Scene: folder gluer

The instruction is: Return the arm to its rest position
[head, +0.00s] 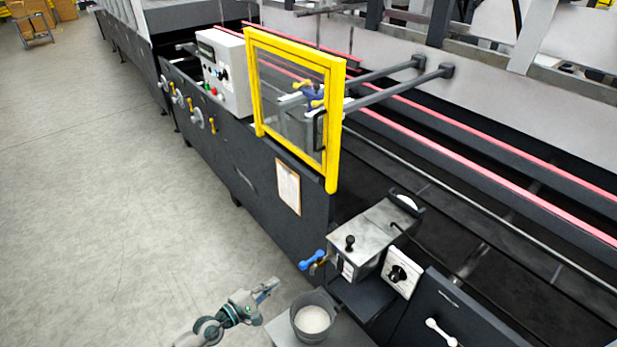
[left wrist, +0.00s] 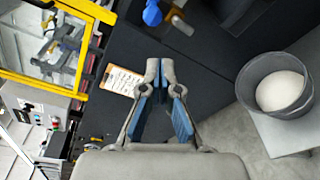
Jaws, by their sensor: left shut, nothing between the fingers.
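My left gripper (head: 266,288) shows at the bottom of the head view, over the floor and just left of a grey bucket. It is shut with nothing between its fingers. In the left wrist view the left gripper (left wrist: 159,68) points at the dark machine side, with its blue-padded fingers together at the tips. My left arm (head: 212,328) comes in from the bottom of the head view. My right gripper does not show in either view.
The bucket (head: 312,318) with pale contents stands on a grey stand (head: 281,329). The glue unit (head: 362,238) with a blue-handled valve (head: 312,260) is on the machine. A yellow-framed guard (head: 334,130) stands above a clipboard (head: 288,186). Open floor (head: 110,200) lies left.

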